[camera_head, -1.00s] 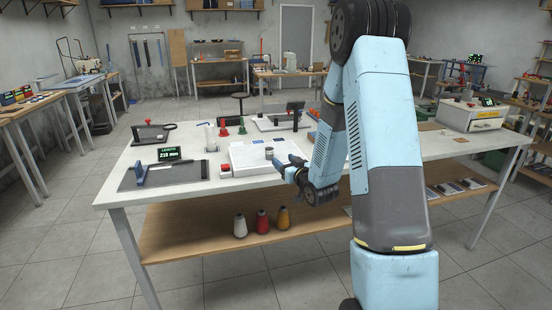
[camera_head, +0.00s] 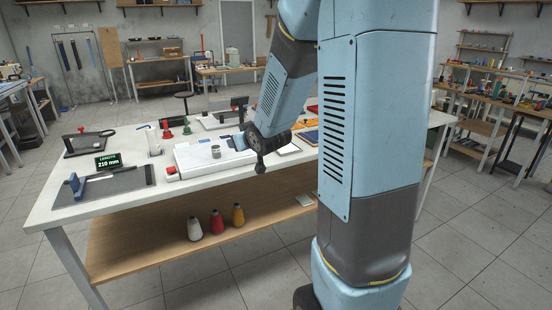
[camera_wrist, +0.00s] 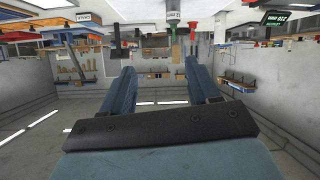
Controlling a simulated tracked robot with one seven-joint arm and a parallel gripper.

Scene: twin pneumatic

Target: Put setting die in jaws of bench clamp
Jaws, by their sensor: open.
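A small grey cylinder (camera_head: 215,151), which may be the setting die, stands upright on a low white box (camera_head: 190,163) on the table in the head view. My gripper (camera_head: 236,142) is just right of the cylinder in that view, with its blue fingers pointing left; I cannot tell the depth gap. In the wrist view my gripper (camera_wrist: 160,72) has its two blue fingers spread apart with nothing between them. I cannot surely pick out the bench clamp; a black fixture with a red knob (camera_head: 82,142) stands at the table's back left.
A display (camera_head: 108,161) and a dark pad with a blue-ended tool (camera_head: 75,184) are at the left. Red (camera_head: 167,133) and green (camera_head: 187,128) pieces and a white cylinder (camera_head: 153,143) stand behind the box. A dark raised fixture (camera_head: 238,104) is at the back. The wrist view is upside down.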

